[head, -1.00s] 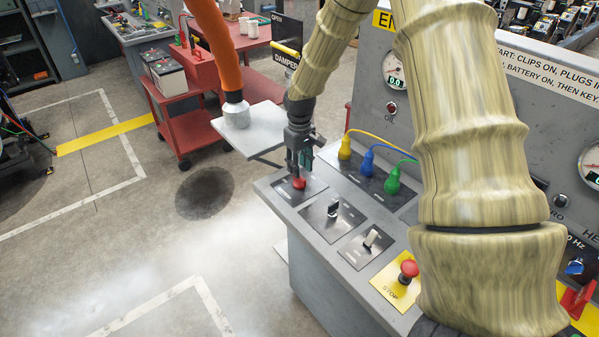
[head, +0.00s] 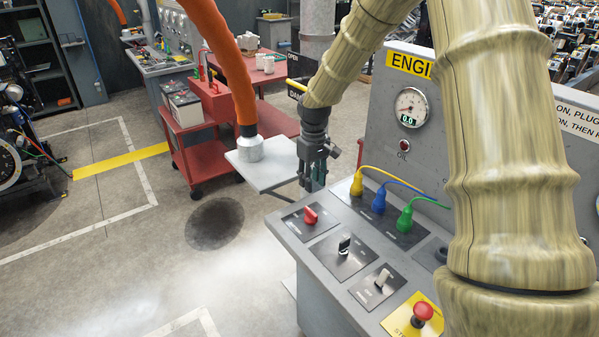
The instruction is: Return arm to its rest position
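My gripper (head: 309,184) hangs fingers down, above and just behind the red switch (head: 310,214) on the grey control console (head: 330,276). It is apart from the switch, and I see nothing held in it. The fingers are dark and small, so their opening is hard to judge. My wood-patterned arm reaches down from the top and covers much of the right side of the view, including part of the console's upright panel.
The console bears a black switch (head: 344,243), a pale switch (head: 382,278), a red stop button (head: 422,313) and yellow, blue and green plugs (head: 379,201). An orange hose (head: 228,62) hangs beside my gripper. A red cart (head: 205,155) stands behind.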

